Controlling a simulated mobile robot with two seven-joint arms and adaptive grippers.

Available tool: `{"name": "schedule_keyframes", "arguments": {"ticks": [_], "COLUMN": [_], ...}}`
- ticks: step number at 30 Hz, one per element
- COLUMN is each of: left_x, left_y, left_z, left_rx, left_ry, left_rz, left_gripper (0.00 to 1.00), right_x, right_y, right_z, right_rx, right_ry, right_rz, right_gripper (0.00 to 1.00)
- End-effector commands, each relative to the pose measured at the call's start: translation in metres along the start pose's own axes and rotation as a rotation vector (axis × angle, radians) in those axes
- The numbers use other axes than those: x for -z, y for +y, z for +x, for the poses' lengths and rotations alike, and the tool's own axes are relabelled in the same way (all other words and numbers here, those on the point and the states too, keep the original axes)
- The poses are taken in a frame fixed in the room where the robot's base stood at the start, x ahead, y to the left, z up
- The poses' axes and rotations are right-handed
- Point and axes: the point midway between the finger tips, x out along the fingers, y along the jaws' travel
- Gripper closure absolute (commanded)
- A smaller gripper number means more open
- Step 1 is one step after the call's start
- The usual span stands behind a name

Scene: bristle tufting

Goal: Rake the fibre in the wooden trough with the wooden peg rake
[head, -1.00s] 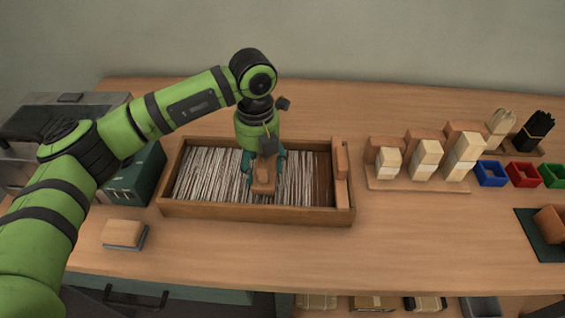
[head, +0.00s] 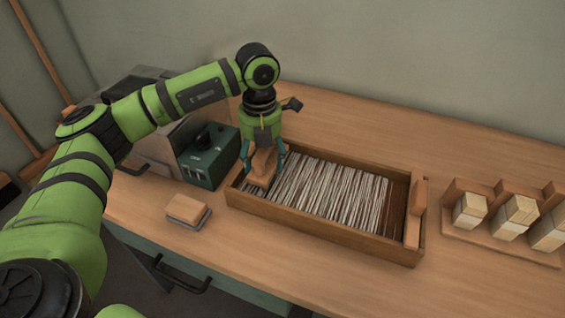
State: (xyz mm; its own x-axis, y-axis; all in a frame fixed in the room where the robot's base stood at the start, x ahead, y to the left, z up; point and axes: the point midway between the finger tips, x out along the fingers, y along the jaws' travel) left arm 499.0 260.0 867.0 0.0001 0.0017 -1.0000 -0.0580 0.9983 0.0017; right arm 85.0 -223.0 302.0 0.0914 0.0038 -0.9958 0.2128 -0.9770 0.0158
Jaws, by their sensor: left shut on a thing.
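The wooden trough (head: 330,233) lies on the bench and holds pale and dark fibre (head: 325,193) in strands across its width. My left gripper (head: 262,166) is over the trough's left end, pointing down. It is shut on the wooden peg rake (head: 264,162), whose block shows between the fingers. The rake's lower side is hidden, so I cannot tell how deep its pegs sit in the fibre. The right end of the trough shows a bare strip of floor. My right gripper is not in view.
A dark green box (head: 208,160) stands close to the left of the trough. A wooden block on a grey base (head: 187,209) lies in front of it. A wooden rack (head: 500,235) with pale blocks stands to the right. The bench behind the trough is clear.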

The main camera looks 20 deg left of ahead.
Motion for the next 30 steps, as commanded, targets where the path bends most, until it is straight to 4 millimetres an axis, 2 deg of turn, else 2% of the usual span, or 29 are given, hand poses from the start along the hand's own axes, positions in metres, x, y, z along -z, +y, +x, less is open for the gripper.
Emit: {"name": "schedule_keyframes", "arguments": {"ticks": [4,14,25,30], "left_x": [0.0,0.0,0.0,0.0], "left_y": [0.013,0.013,-0.014,-0.016], "left_z": [0.0,-0.001,-0.001,0.0], "left_rx": [0.001,0.001,0.001,0.0], "left_ry": [0.0,-0.001,-0.001,-0.001], "left_rz": [0.0,0.001,0.003,0.0], "left_gripper": [0.73,0.73,0.73,0.73], "right_x": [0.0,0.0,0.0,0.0], "right_y": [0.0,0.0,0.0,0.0], "right_z": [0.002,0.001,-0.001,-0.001], "right_rx": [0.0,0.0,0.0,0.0], "right_ry": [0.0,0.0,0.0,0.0], "right_rz": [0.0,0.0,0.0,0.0], "right_gripper": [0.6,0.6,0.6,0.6]}}
